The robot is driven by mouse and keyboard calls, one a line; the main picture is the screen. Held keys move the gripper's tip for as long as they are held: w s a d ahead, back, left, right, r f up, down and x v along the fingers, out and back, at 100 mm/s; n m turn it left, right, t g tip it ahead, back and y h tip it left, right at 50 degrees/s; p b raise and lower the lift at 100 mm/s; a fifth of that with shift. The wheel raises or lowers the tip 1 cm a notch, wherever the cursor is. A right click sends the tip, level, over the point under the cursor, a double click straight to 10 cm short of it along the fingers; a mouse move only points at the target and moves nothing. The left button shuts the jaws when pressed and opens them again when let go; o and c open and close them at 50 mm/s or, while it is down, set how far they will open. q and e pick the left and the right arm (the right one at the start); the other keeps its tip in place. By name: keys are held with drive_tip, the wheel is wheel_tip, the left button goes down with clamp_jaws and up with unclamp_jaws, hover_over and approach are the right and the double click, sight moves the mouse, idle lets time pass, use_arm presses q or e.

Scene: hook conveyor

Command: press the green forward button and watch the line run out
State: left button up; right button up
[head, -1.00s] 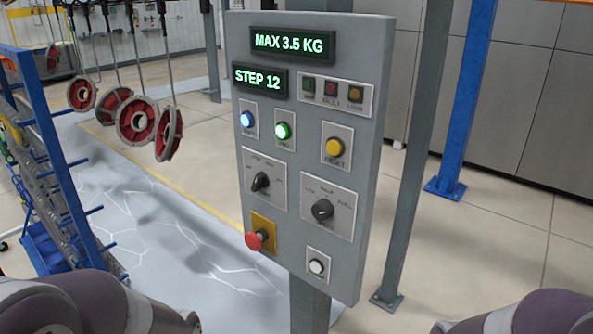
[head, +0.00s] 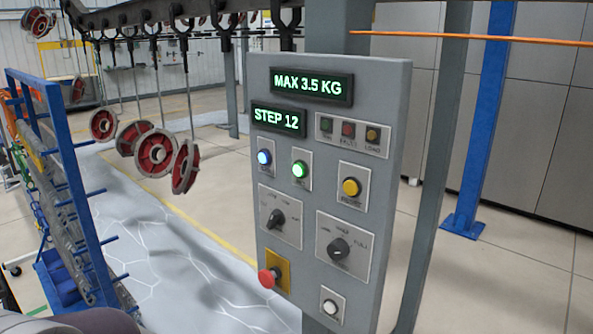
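The grey control panel (head: 385,120) stands upright right of centre in the head view. Its green button (head: 300,169) is lit, beside a lit blue button (head: 264,157). Green displays read "MAX 3.5 KG" (head: 311,87) and "STEP 12" (head: 278,121). The line (head: 160,12) runs overhead with hooks, and several red and grey wheel-like parts (head: 155,152) hang from it left of the panel. Neither gripper is in view. Only a bit of my own arm shows at the bottom left.
The panel also has a red emergency stop (head: 268,277), a yellow button (head: 351,187), a white button (head: 330,307) and two dark knobs (head: 338,249). A blue rack (head: 75,190) stands at the left. Grey and blue posts (head: 484,120) stand right. An orange rail (head: 480,39) crosses behind.

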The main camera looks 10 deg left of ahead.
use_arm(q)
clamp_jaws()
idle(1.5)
